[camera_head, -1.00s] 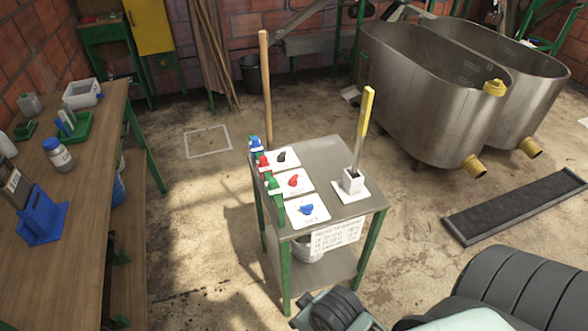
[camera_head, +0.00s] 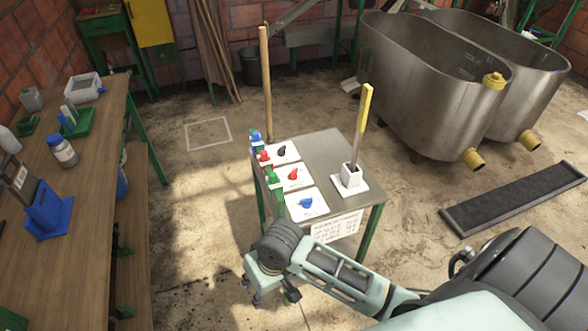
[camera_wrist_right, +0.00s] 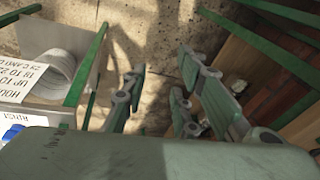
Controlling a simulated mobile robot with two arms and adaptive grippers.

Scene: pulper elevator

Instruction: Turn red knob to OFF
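The red knob (camera_head: 293,174) sits on a white plate, the middle of three on the small metal-topped table (camera_head: 328,150). A black knob (camera_head: 282,151) is behind it and a blue knob (camera_head: 306,203) in front. My right gripper (camera_head: 272,293) is in front of the table's near-left corner, apart from the knobs, pointing down. My left gripper is out of view.
A wooden workbench (camera_head: 85,200) is at left, steel tubs (camera_head: 430,100) at back right. The floor between bench and table is open.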

